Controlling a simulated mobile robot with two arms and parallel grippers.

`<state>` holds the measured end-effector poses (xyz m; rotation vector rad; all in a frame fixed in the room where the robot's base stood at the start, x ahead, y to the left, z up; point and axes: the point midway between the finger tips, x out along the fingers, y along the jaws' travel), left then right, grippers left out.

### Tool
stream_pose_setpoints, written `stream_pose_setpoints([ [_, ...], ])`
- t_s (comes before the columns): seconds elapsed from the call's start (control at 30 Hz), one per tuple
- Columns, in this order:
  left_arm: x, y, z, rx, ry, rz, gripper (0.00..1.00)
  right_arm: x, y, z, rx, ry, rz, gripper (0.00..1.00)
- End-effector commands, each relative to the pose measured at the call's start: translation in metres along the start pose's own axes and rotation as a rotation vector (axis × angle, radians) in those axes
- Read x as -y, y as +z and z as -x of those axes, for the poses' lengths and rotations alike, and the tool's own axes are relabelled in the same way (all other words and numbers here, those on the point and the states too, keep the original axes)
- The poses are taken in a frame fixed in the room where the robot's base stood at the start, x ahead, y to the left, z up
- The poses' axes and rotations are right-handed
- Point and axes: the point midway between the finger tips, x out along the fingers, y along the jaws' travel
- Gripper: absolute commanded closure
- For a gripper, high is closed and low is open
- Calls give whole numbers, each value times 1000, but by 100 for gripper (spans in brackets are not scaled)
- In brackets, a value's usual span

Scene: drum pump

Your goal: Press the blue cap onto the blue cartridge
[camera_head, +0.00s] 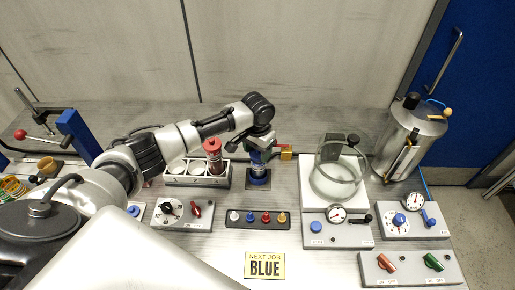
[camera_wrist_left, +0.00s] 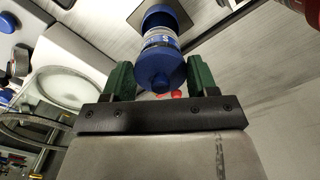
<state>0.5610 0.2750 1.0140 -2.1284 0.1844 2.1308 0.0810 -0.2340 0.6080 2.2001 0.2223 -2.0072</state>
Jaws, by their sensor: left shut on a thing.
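The blue cartridge (camera_head: 258,174) stands upright on the bench behind the small tray. It also shows in the left wrist view, with its pale labelled body (camera_wrist_left: 160,41) and blue far end. The blue cap (camera_wrist_left: 160,72), round with a small nub, sits at the near end of the cartridge, in line with it. My left gripper (camera_wrist_left: 160,80) is shut on the blue cap, with a green finger on each side. In the head view the left gripper (camera_head: 259,142) is right above the cartridge. I cannot tell whether the cap is fully seated. My right gripper is not in view.
A rack (camera_head: 197,181) with a red cartridge (camera_head: 213,158) stands just left. A tray (camera_head: 258,225) of small coloured pieces lies in front. A glass vessel (camera_head: 338,178), control panels and a steel drum (camera_head: 408,140) stand right. A sign (camera_head: 265,265) reads "NEXT JOB BLUE".

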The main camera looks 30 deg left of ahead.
Motion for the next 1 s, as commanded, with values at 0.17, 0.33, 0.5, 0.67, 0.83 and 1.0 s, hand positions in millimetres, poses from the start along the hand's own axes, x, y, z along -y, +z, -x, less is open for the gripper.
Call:
stream_pose_setpoints([
  [0.17,0,0,0,0,0,0,63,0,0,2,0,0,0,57],
  [0.33,0,0,0,-1,0,0,63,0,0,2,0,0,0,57],
  [0.5,0,0,0,-1,0,0,63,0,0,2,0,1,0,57],
  [0.67,0,0,1,-1,0,0,63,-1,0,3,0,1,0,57],
  [0.83,0,0,1,-1,0,1,63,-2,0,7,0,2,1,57],
  [1.0,0,0,2,-2,0,1,63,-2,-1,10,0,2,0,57],
])
